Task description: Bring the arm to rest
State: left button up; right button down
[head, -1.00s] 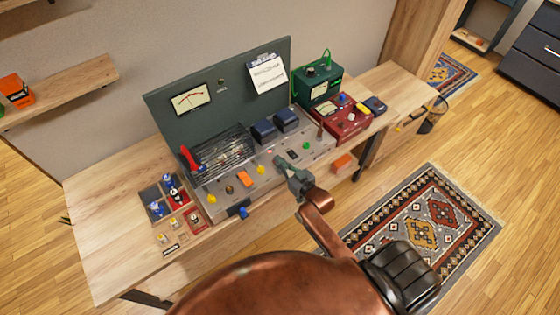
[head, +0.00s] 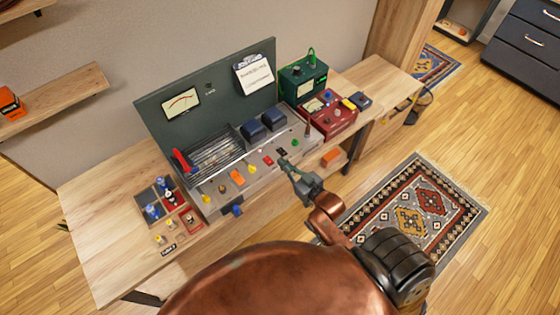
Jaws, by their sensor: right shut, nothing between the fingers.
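My right gripper (head: 284,162) is shut and empty. It is held over the front edge of the grey amplifier chassis (head: 218,211), close to its row of small coloured knobs. I cannot tell whether its tip touches the chassis. My copper-coloured right arm reaches up to it from the bottom of the picture.
The chassis, with its dark upright panel (head: 151,120), stands on a wooden bench (head: 95,215). A red meter box (head: 340,122) and a green box (head: 304,85) stand to its right. Parts trays (head: 148,193) lie to its left. A patterned rug (head: 450,188) lies on the floor at right.

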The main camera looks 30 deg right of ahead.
dwell(0.5)
jog(key=s+d+f+g, duration=0.15)
jog(key=s+f, duration=0.25)
jog(key=f, duration=0.8)
jog(key=s+a+f+g+h, duration=0.1)
jog(key=s+f+g, duration=0.3)
jog(key=f, duration=0.8)
jog(key=s+d+f+g, duration=0.15)
jog(key=s+f, duration=0.35)
jog(key=f, duration=0.7)
jog(key=s+a+f+g, duration=0.1)
jog(key=s+f+g, duration=0.1)
jog(key=s+f, duration=0.5)
jog(key=s+a+f+g, duration=0.1)
jog(key=s+f+g, duration=0.2)
jog(key=s+f, duration=0.4)
jog(key=s+a+f+g, duration=0.1)
jog(key=s+f+g, duration=0.2)
jog(key=s, duration=1.6)
notch_tip(320, 180, down, 4)
jog(key=shift+s+a+r+h+b, duration=0.1)
jog(key=shift+s+a+h+b, duration=0.05)
jog(key=shift+a+h+b, duration=0.2)
